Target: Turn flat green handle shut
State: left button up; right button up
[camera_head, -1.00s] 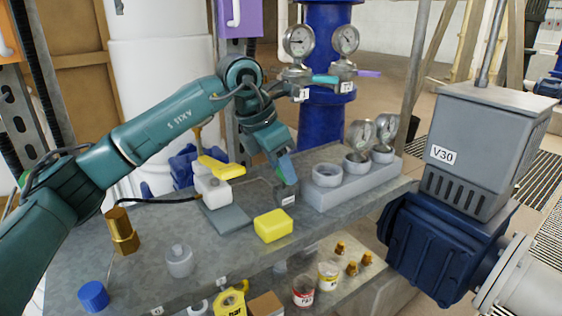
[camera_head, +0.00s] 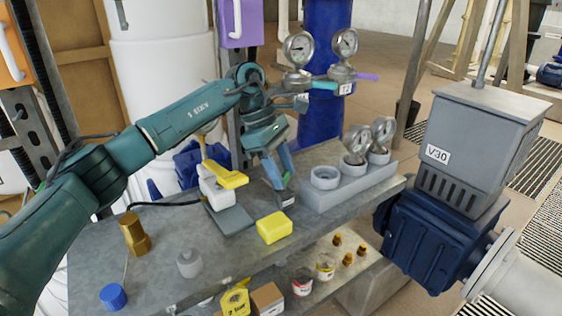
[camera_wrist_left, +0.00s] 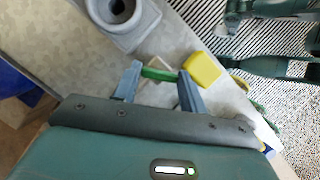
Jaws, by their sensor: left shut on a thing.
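The flat green handle (camera_wrist_left: 158,74) shows in the left wrist view between the two blue-grey fingers of my left gripper (camera_wrist_left: 157,82), which is shut on it. In the head view, my left gripper (camera_head: 280,180) points down at a small dark labelled block (camera_head: 284,199) on the grey bench. Only a small bit of green shows between its fingers there, and the handle is mostly hidden. A teal handle (camera_head: 324,85) and a purple handle (camera_head: 366,77) sit by the gauges behind. My right gripper is not in view.
A grey block with round sockets and gauges (camera_head: 345,187) stands right of the gripper. The V30 unit (camera_head: 478,150) is at right.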

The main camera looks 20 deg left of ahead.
pick_arm(q)
jog(key=shift+r+m+g+p, duration=0.15)
jog(key=shift+m+g+p, duration=0.15)
jog(key=shift+m, duration=0.7)
jog(key=shift+w+m+g+y+p, duration=0.1)
jog(key=shift+m+g+y+p, duration=0.3)
jog(key=shift+m, duration=0.7)
jog(key=shift+m+g, duration=0.3)
jog(key=shift+m, duration=0.5)
jog(key=shift+d, duration=0.1)
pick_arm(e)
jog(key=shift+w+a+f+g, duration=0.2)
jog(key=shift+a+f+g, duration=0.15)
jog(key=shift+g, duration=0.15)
pick_arm(q)
jog(key=shift+m, duration=0.4)
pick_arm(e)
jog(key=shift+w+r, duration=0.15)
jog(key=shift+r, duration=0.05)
pick_arm(q)
jog(key=o, duration=1)
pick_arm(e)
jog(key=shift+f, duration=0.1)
